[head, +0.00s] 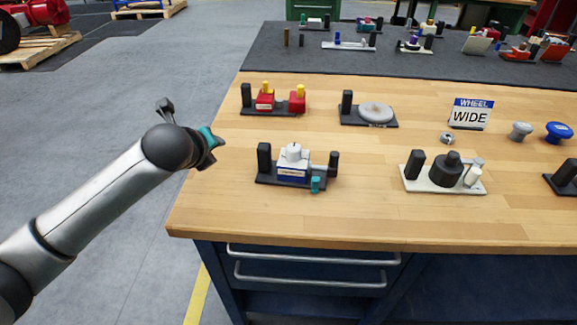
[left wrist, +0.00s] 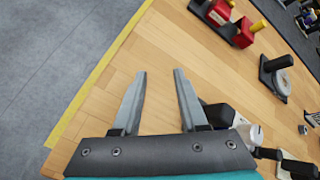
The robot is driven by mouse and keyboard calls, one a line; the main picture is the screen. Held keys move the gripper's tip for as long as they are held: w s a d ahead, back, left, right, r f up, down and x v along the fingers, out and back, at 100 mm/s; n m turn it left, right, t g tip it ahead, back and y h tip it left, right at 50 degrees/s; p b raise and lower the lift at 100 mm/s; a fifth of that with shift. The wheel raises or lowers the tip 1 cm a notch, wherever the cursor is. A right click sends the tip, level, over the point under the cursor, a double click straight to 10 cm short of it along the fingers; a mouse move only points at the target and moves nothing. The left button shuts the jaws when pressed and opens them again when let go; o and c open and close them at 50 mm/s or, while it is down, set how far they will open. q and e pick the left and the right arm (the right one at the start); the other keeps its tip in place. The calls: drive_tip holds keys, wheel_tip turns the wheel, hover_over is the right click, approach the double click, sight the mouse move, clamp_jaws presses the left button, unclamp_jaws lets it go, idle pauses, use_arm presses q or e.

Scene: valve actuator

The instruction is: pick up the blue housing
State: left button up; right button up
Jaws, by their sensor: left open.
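The blue housing (head: 293,171) has a blue body with a light label and a white top. It sits on a dark base plate on the wooden workbench, between a black post and a thinner grey post. My left gripper (head: 214,144) is over the bench's left edge, to the left of the housing and apart from it. In the left wrist view my left gripper (left wrist: 159,71) is open, with only bare wood between its fingers. There the white top (left wrist: 252,133) shows right of the fingers, and the blue body is mostly hidden. My right gripper is not in view.
Behind stand a red two-part fixture (head: 266,100) and a grey disc fixture (head: 376,112). Bare wood lies in front of the housing.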

sight(262, 158)
use_arm(q)
drive_tip(key=s+d+r+m+g+h, duration=0.1)
drive_tip(key=s+d+r+m, duration=0.3)
drive_tip(key=s+d+m, duration=0.45)
drive_tip(key=shift+m, duration=0.25)
drive_tip(key=shift+w+d+r+x, duration=0.15)
drive_tip(key=shift+d+x, duration=0.25)
drive_tip(key=shift+x, duration=1.8)
drive_tip(key=shift+w+d+r+x, duration=0.15)
drive_tip(key=shift+d+x, duration=0.2)
drive_tip(key=shift+x, duration=1.85)
drive_tip(key=shift+w+d+r+x, duration=0.15)
drive_tip(key=shift+d+x, duration=0.25)
drive_tip(key=shift+x, duration=1.8)
drive_tip(key=shift+c, duration=0.2)
clamp_jaws()
drive_tip(key=shift+r, duration=0.25)
